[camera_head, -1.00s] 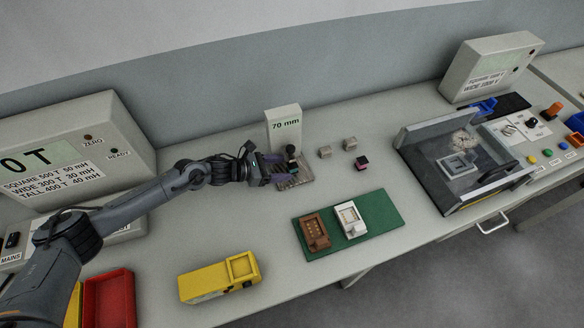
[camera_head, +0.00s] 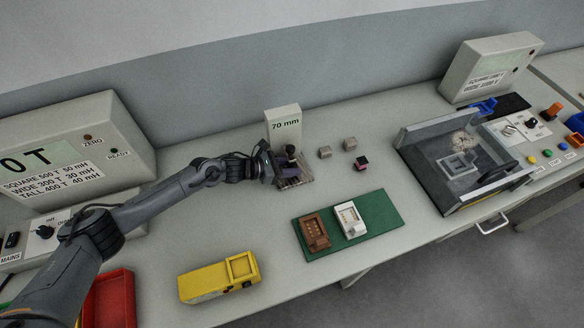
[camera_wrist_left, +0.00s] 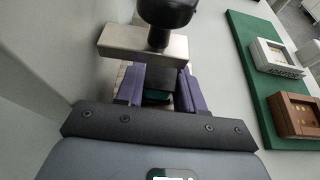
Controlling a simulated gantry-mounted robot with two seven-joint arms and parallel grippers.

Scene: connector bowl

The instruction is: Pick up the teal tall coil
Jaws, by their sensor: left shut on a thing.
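My left gripper (camera_head: 284,168) is at the 70 mm gauge, low in front of its upright panel. In the left wrist view its two purple fingers (camera_wrist_left: 160,88) are closed around a dark piece with a teal part, which I take to be the teal tall coil (camera_wrist_left: 156,97). Most of the coil is hidden by the fingers and by the gauge's metal bar. In the head view I cannot make the coil out. My right gripper is not in view.
The 70 mm gauge (camera_head: 283,120) has a black knob (camera_wrist_left: 167,10) and a metal bar (camera_wrist_left: 142,42) just beyond the fingers. Small grey blocks (camera_head: 325,152) and a dark pink-marked block (camera_head: 362,163) lie to the right. A green mat (camera_head: 376,228) holds brown and white trays.

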